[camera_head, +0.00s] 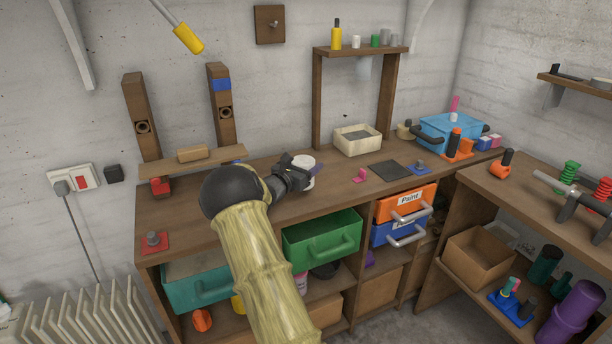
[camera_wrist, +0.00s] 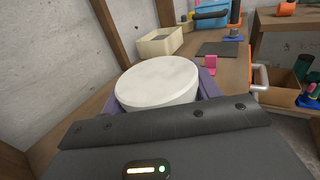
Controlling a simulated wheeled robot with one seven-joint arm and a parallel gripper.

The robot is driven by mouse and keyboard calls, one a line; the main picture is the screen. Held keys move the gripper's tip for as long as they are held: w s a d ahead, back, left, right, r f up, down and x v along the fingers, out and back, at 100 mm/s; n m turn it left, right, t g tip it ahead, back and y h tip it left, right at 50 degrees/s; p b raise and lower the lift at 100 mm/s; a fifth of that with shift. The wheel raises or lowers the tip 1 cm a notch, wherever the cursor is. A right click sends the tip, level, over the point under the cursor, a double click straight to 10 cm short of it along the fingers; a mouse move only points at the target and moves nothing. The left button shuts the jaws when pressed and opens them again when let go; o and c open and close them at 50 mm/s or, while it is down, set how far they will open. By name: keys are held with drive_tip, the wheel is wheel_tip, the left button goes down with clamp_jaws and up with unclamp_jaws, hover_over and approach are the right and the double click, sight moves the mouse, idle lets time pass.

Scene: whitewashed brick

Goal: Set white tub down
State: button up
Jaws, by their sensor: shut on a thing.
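The white tub (camera_head: 302,170) is round with a pale flat top, and it sits in my gripper above the workbench. In the wrist view the tub (camera_wrist: 157,82) fills the middle, with purple finger parts on either side of it. My gripper (camera_head: 308,173) is shut on the tub. The wooden workbench top (camera_head: 240,198) lies below and around it. The underside of the tub is hidden, so I cannot tell whether it touches the bench.
A cream open box (camera_head: 358,140), a dark flat mat (camera_head: 390,170) and a small pink item (camera_head: 360,175) stand to the right on the bench. A blue toolbox (camera_head: 446,132) is farther right. A green drawer (camera_head: 322,240) sticks out below. The bench front left of the gripper is mostly clear.

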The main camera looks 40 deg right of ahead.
wheel_tip(320, 180, down, 4)
drive_tip(key=shift+r, duration=0.25)
drive_tip(key=o, duration=1.2)
drive_tip(key=shift+f, duration=0.1)
drive_tip(key=b+v, duration=0.1)
drive_tip(key=v, duration=1.1)
drive_tip(key=shift+s, duration=0.1)
